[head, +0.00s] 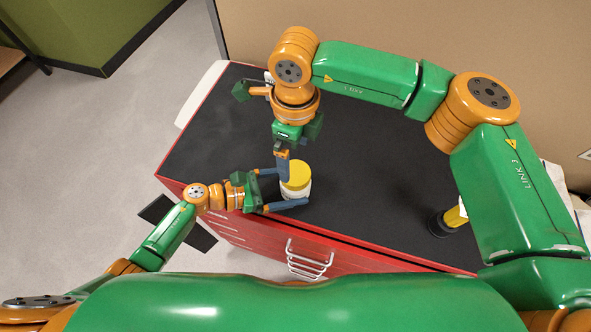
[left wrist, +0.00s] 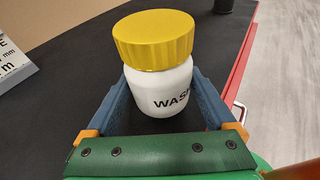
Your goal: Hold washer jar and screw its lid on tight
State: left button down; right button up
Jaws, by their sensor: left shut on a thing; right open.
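The white washer jar (head: 299,192) stands on the black top of the red cabinet near its front edge. Its ribbed yellow lid (head: 295,175) sits on the mouth; I cannot tell how tightly it is threaded. My left gripper (head: 288,190) is shut on the jar body, one finger on each side below the lid. The left wrist view shows the jar (left wrist: 165,92) with part of a "WAS" label, and the lid (left wrist: 153,40) on top. My right gripper (head: 283,164) is open and points down above the lid's left side. It is outside the left wrist view.
A black and yellow cylindrical object (head: 440,224) stands at the right of the cabinet top. A white card with lettering (left wrist: 14,62) shows in the left wrist view. The black top (head: 370,175) around the jar is mostly clear. Metal handles (head: 305,262) stick out from the red front.

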pick_arm(q)
grip_release()
jog(key=v, duration=1.2)
jog(key=shift+s, duration=0.1)
